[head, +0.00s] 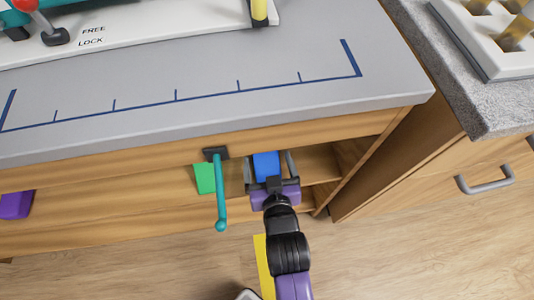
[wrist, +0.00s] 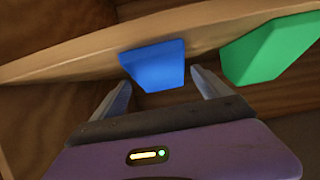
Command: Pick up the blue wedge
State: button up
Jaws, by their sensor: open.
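The blue wedge (head: 266,165) shows in the head view under the front edge of the counter, at the opening of the wooden cabinet. In the wrist view the blue wedge (wrist: 154,65) juts from the edge of a wooden board. My gripper (head: 267,163) is open, its two fingers on either side of the wedge in the head view. In the wrist view the fingers of my gripper (wrist: 160,82) are apart, with the wedge just beyond and between them. I cannot tell whether either finger touches it. The wedge's back part is hidden.
A green block (head: 205,178) sits left of the blue wedge, and also shows in the wrist view (wrist: 270,48). A teal lever (head: 220,190) hangs between it and my gripper. A purple block (head: 16,205) is far left. The counter (head: 200,118) overhangs the opening.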

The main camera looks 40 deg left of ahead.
aim_at(267, 160)
jog(key=shift+b+x, duration=0.3)
jog(key=shift+x, duration=1.2)
jog(key=shift+s, duration=0.1)
jog(key=shift+c, duration=0.2)
